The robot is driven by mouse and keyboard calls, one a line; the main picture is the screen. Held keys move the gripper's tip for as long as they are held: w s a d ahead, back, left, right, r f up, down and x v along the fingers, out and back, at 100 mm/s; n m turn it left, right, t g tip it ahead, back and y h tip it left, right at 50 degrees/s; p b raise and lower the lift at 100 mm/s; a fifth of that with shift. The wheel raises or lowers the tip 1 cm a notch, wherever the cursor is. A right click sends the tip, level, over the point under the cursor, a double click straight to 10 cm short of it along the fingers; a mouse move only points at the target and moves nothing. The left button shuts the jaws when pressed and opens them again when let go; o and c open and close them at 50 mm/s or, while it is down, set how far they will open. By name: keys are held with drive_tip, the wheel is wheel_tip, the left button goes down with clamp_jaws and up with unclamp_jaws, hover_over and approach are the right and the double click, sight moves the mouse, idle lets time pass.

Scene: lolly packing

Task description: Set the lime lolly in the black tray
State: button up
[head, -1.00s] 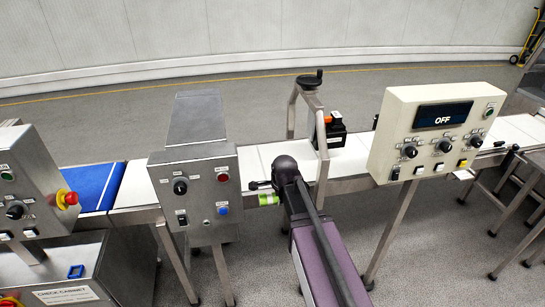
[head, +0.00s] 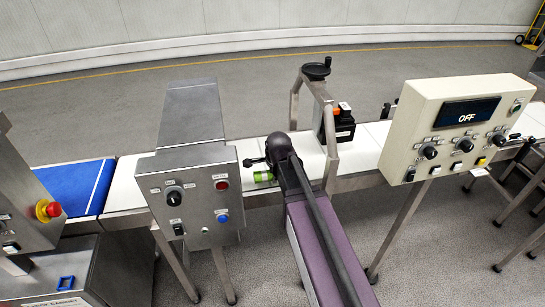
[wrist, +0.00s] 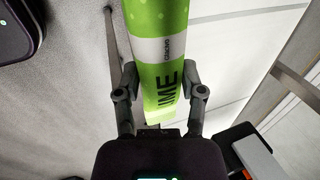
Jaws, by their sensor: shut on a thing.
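The lime lolly is a bright green wrapper with a white band and dark lettering, and it fills the upper middle of the wrist view (wrist: 160,50). My gripper (wrist: 160,82) has a finger on each side of the wrapper's lower part and is shut on it. In the head view the lolly (head: 263,177) is a small green piece beside the dark wrist of my arm, in front of the white belt. My arm hides part of it and most of the gripper there. I make out no black tray in these views.
A white conveyor belt (head: 370,145) runs across, with a blue section (head: 75,185) at left. A steel control box (head: 190,190) and a cream panel reading OFF (head: 455,125) stand in front of it. A handwheel frame (head: 297,105) and a black-and-orange unit (head: 343,128) stand close behind my arm.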

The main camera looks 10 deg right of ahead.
drive_tip(key=shift+w+d, duration=0.1)
drive_tip(key=shift+d, duration=0.15)
idle(0.3)
drive_tip(key=shift+w, duration=0.1)
drive_tip(key=w, duration=0.4)
drive_tip(key=w+f+b, duration=0.1)
drive_tip(key=w, duration=0.9)
drive_tip(key=shift+w+a+f, duration=0.2)
drive_tip(key=shift+w, duration=0.3)
drive_tip(key=shift+w+f+b, duration=0.35)
drive_tip(key=shift+f+b, duration=0.2)
drive_tip(key=shift+b, duration=0.15)
drive_tip(key=shift+f+b, duration=1.3)
